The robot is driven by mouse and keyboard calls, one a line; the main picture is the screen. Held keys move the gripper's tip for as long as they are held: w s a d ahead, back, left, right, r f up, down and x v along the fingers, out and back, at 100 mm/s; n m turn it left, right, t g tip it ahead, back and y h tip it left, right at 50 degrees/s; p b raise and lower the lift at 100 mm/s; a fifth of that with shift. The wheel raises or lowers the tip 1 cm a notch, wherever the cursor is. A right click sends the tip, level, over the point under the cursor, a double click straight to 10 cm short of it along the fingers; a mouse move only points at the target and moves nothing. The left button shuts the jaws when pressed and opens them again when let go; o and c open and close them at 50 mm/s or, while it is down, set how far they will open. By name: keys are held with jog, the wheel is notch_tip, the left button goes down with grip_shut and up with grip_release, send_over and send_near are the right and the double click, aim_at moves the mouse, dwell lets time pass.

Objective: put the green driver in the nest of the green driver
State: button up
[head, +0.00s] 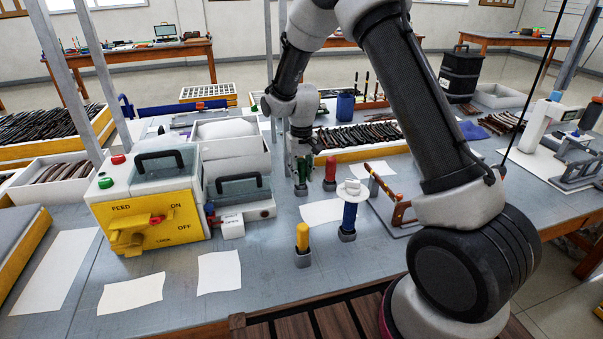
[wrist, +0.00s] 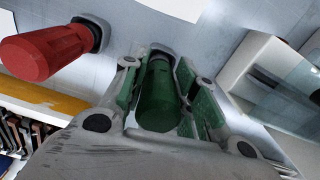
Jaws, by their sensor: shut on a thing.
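The green driver (wrist: 159,98) is between the two fingers of my gripper (wrist: 162,88) in the wrist view. My gripper is shut on its handle. The driver's far end meets a grey nest (wrist: 161,49), but I cannot tell how deep it sits. In the head view my gripper (head: 301,160) points down around the upright green driver (head: 302,171), which is partly hidden by the fingers. The grey nest (head: 300,189) is directly beneath it.
A red driver (head: 331,168) stands in a nest just right; it also shows in the wrist view (wrist: 42,52). A yellow driver (head: 303,236) and a blue post with a white top (head: 349,214) stand nearer. A yellow-fronted machine (head: 150,215) is at left.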

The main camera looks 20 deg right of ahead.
jog(key=shift+f, duration=0.55)
dwell(0.4)
jog(key=o, duration=1.2)
notch_tip(320, 180, up, 12)
